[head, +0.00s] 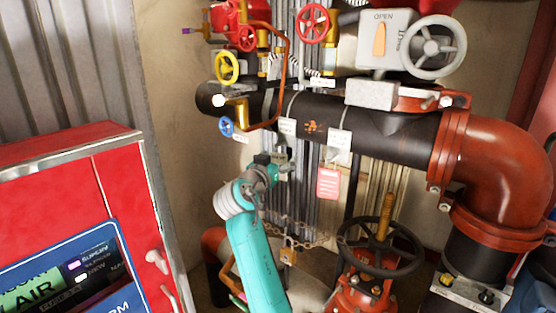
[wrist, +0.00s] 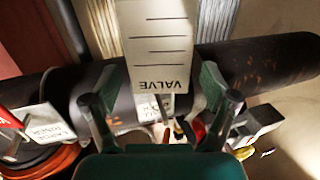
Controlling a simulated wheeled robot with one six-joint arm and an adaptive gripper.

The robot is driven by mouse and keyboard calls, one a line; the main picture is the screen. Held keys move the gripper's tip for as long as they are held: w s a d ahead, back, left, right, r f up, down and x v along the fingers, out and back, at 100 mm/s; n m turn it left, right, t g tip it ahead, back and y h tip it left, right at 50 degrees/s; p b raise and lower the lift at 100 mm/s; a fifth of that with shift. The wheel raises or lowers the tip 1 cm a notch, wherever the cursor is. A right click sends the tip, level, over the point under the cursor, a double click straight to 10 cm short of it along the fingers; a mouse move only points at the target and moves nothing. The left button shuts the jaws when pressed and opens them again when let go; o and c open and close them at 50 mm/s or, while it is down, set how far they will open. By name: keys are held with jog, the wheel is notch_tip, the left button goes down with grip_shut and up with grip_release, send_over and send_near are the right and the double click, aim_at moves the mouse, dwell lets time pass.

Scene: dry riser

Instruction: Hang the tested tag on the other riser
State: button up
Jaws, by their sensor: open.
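My gripper (head: 284,163) is at the end of the teal arm, just below the black horizontal pipe (head: 375,131). In the wrist view its two fingers (wrist: 159,88) stand apart. A white tag (wrist: 158,45) with ruled lines and the word VALVE, upside down, lies between and beyond them; I see no finger closed on it. In the head view, a small white tag (head: 288,126) hangs on the pipe just above my gripper, and a larger white tag (head: 339,142) hangs to its right. A red tag (head: 328,183) hangs below that. Their print is too small to read there, so I cannot tell which is the tested tag.
A black handwheel (head: 380,246) stands low at right, and a chain with a brass padlock (head: 288,250) hangs near my arm. A blue handwheel (head: 226,127) and copper tubing are left of the tags. A red cabinet (head: 60,190) fills the left foreground.

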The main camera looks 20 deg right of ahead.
jog(key=shift+s+a, duration=0.1)
jog(key=v, duration=1.1)
jog(key=s+d+f+n+t+y, duration=0.1)
jog(key=s+f+n+y, duration=0.25)
jog(key=f, duration=0.75)
jog(key=s+d+f+n+t+y, duration=0.1)
jog(key=s+f+n+y, duration=0.2)
jog(key=f, duration=0.8)
jog(key=s+d+f+n+y, duration=0.1)
jog(key=s+f+n+y, duration=0.2)
jog(key=s+f, duration=1.1)
jog(key=s+d+f+g+y, duration=0.1)
jog(key=s+f+y, duration=0.15)
jog(key=s, duration=1.85)
jog(key=s+r+m, duration=0.1)
jog(key=s+r, duration=0.2)
jog(key=s, duration=0.6)
jog(key=s+d+r, duration=0.1)
jog(key=s+r, duration=0.3)
jog(key=s, duration=0.5)
jog(key=shift+d+r+m+h, duration=0.2)
jog(key=shift+r+m+h, duration=0.05)
jog(key=shift+m+h, duration=0.1)
